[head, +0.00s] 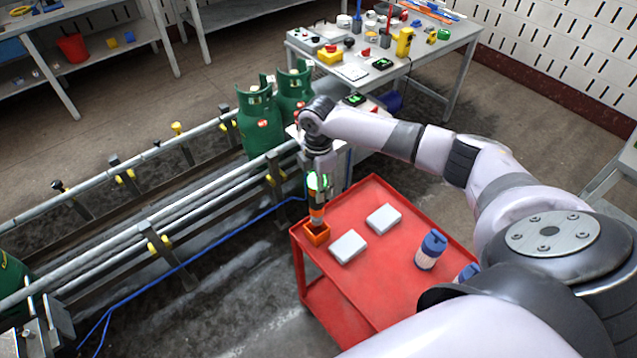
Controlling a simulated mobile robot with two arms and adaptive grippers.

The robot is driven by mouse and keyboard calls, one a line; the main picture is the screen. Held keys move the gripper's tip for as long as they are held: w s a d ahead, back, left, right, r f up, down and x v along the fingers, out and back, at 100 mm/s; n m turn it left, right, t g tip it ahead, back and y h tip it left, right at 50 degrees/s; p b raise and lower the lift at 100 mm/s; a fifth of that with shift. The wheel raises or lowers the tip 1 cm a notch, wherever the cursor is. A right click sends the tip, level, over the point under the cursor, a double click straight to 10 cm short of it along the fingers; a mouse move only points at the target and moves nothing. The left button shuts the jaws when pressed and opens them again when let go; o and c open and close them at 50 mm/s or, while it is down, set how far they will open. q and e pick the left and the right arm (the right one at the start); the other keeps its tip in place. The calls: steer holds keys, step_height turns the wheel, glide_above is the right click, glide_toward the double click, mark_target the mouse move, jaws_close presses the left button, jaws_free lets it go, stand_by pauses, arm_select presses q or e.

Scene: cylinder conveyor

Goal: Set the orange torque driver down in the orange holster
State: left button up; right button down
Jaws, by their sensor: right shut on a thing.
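The orange holster (316,236) is a small open box at the far left corner of the red cart. The orange torque driver (317,213) is upright, with its lower end at the holster's opening. I cannot tell how deep it sits in the holster. My right gripper (318,186) is above the holster, pointing down, shut on the torque driver. The fingertips are small and partly hidden. My left gripper is not in view.
The red cart (376,282) also carries two white boxes (348,247) and blue-and-white canisters (431,249). Green gas cylinders (258,122) stand on the conveyor (215,190) just beyond the gripper. A cluttered workbench (345,72) stands at the back.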

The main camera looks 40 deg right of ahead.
steer(key=shift+r, duration=0.1)
stand_by(0.3)
steer(key=shift+w+p, duration=0.1)
steer(key=shift+p, duration=0.25)
stand_by(0.4)
steer(key=shift+f+b, duration=1.4)
steer(key=shift+f, duration=1.5)
